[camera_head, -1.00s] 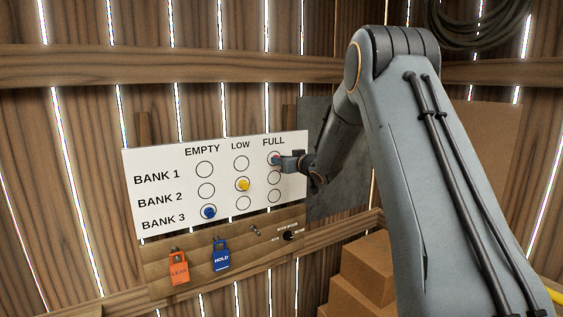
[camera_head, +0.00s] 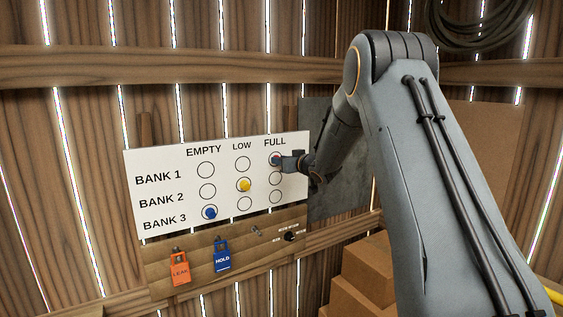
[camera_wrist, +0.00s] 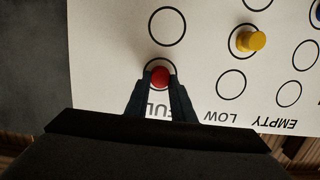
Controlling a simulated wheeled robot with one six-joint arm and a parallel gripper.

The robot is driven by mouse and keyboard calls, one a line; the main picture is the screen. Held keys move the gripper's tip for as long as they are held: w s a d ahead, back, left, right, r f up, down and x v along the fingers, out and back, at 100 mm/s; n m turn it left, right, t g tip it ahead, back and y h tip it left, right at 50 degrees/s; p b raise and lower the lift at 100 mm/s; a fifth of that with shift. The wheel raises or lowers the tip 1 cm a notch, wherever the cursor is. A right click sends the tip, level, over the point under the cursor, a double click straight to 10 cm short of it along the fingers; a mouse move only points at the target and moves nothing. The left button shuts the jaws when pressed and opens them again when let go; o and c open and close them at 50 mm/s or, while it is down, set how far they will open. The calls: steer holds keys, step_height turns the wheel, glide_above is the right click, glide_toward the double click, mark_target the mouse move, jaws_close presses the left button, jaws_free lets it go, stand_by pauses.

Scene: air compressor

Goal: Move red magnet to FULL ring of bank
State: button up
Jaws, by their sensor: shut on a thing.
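The red magnet (camera_wrist: 159,76) is between my gripper's fingertips (camera_wrist: 160,84) in the wrist view, and my gripper is shut on it. It lies over the ring under FULL in the BANK 1 row of the white board (camera_head: 140,161). In the head view only a little red of the magnet (camera_head: 275,160) shows at that ring beside my gripper (camera_head: 281,161). I cannot tell whether the magnet touches the board. The yellow magnet (camera_head: 244,185) is in the BANK 2 LOW ring. The blue magnet (camera_head: 210,212) is in the BANK 3 EMPTY ring.
Below the board, an orange LEAK padlock (camera_head: 180,271) and a blue HOLD padlock (camera_head: 222,258) hang on a wooden strip with a black knob (camera_head: 290,236). Cardboard boxes (camera_head: 360,280) stand at lower right. The FULL rings of banks 2 and 3 are empty.

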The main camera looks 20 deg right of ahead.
steer(key=o, duration=1.1)
steer(key=b+v, duration=0.3)
steer(key=v, duration=0.5)
steer(key=s+a+f+m+g+h+b, duration=0.1)
steer(key=s+f+m+g+h, duration=0.2)
steer(key=s+f, duration=0.55)
steer(key=s+a+f+g+h, duration=0.2)
steer(key=s+f+g, duration=0.2)
steer(key=s+f, duration=0.45)
steer(key=s+a+f+g, duration=0.1)
steer(key=s+f+g, duration=0.1)
steer(key=s, duration=0.7)
steer(key=s+a+f+g, duration=0.2)
steer(key=s+f, duration=0.1)
steer(key=s, duration=0.6)
steer(key=s+a+f+g, duration=0.2)
steer(key=s+g, duration=0.1)
steer(key=s, duration=0.5)
steer(key=shift+s+a+f+y+b, duration=0.25)
steer(key=shift+s+f+y+b, duration=0.05)
steer(key=shift+s+b, duration=0.1)
